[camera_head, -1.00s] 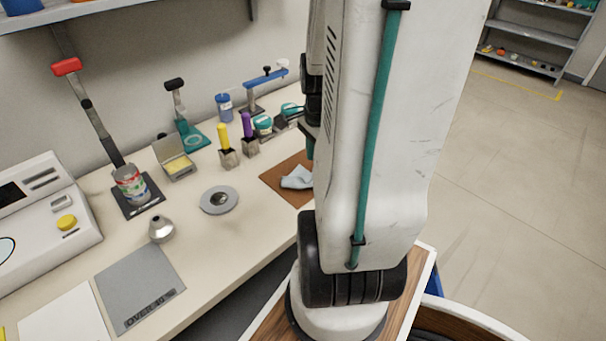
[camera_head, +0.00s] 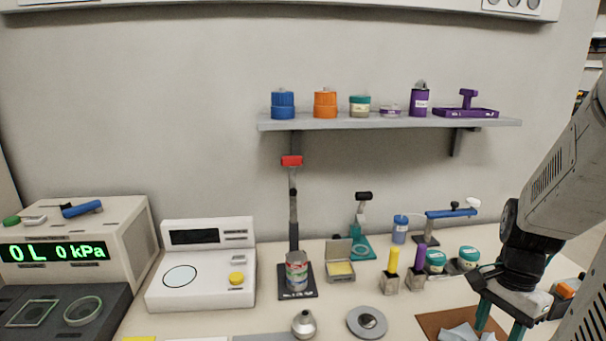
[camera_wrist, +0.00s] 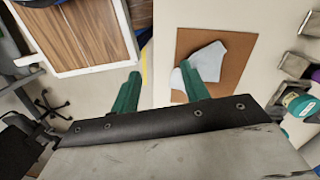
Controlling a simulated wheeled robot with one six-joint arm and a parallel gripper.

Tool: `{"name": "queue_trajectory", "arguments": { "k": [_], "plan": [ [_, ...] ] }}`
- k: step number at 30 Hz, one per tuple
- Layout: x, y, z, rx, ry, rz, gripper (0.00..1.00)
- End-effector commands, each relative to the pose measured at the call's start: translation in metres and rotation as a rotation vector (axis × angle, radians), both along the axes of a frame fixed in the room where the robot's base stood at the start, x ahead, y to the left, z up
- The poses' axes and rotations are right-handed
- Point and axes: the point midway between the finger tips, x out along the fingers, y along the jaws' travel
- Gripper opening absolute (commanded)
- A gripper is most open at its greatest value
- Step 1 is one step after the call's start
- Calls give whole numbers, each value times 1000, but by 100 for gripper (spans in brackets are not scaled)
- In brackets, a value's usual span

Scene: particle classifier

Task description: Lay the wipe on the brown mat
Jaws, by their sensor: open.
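The wipe (camera_wrist: 206,58) is a crumpled pale blue-white cloth lying on the brown mat (camera_wrist: 238,62) in the wrist view. It sits toward the mat's left side there, and one finger hides part of it. In the head view, the wipe (camera_head: 458,334) and the brown mat (camera_head: 432,322) are at the bottom right, cut off by the frame edge. My gripper (camera_wrist: 160,69) is open, its two teal fingers apart with nothing between them. In the head view, my gripper (camera_head: 500,325) is over the right part of the mat, beside the wipe.
Jars (camera_head: 468,258) and purple- and yellow-handled tools (camera_head: 393,262) stand behind the mat. A round grey disc (camera_head: 367,322), a metal funnel (camera_head: 304,324) and a can (camera_head: 296,268) stand to its left. A shelf (camera_head: 390,124) hangs above the bench.

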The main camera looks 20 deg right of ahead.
Motion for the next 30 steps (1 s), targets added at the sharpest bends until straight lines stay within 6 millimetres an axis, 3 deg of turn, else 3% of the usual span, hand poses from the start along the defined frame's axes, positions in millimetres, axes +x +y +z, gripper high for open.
{"name": "queue_trajectory", "arguments": {
  "k": [11, 18, 24, 30],
  "plan": [
    [21, 92, 69, 18, -54, 811, 45],
    [16, 165, 113, -36, -127, 1319, 45],
    [11, 198, 132, -97, -203, 1493, 45],
    [11, 207, 135, -105, -219, 1542, 45]
  ]
}}
